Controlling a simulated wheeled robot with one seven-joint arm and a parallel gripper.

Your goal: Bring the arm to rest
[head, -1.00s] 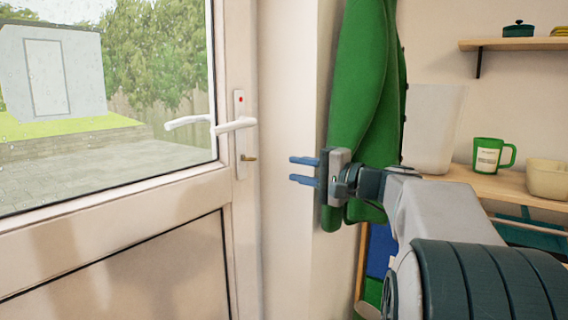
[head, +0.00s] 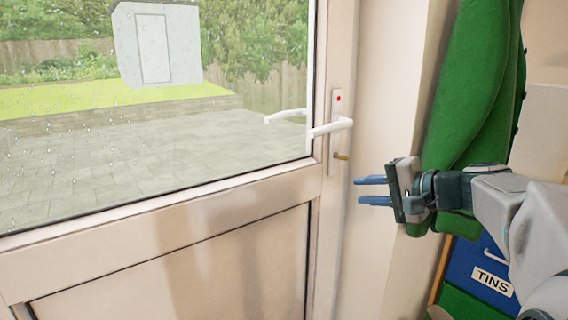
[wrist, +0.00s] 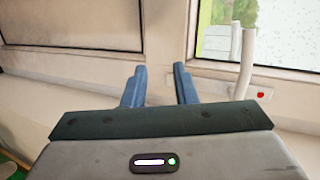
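My gripper (head: 373,190) is at the right of the head view, in front of the door frame and just right of the door's lock plate. Its two blue fingers are apart with nothing between them. In the wrist view the gripper (wrist: 160,85) also shows its fingers spread and empty, pointing toward the pale door. My arm reaches in from the lower right. The white door handle (head: 331,127) is above and left of the fingers, apart from them. It also shows in the wrist view (wrist: 245,65), right of the fingers.
The glazed door (head: 190,240) fills the left and looks shut; a key (head: 341,156) sits below its handle. A green coat (head: 468,90) hangs close behind my wrist. A blue box labelled TINS (head: 470,262) is low at the right, partly behind my arm.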

